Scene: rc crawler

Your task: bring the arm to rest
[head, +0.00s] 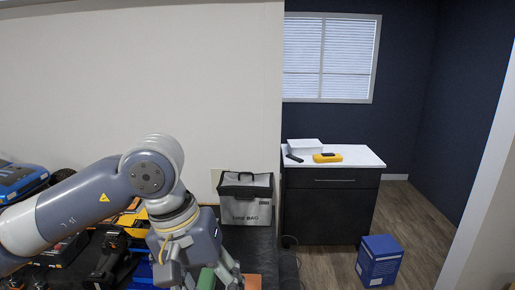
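My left arm reaches in from the left in the head view and bends down at the wrist over the dark bench. My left gripper (226,275) points down at the bottom edge of the picture. Its fingertips are partly cut off, so I cannot tell whether it is open or shut. A green object (207,279) shows beside the fingers; I cannot tell whether they touch it. My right gripper is not in view.
A grey fire bag (246,204) stands on the bench against the wall. Blue and orange RC gear (20,180) and tools crowd the bench at left, partly behind my arm. A dark cabinet (330,210) with a white top and a blue box (379,262) on the floor stand at right.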

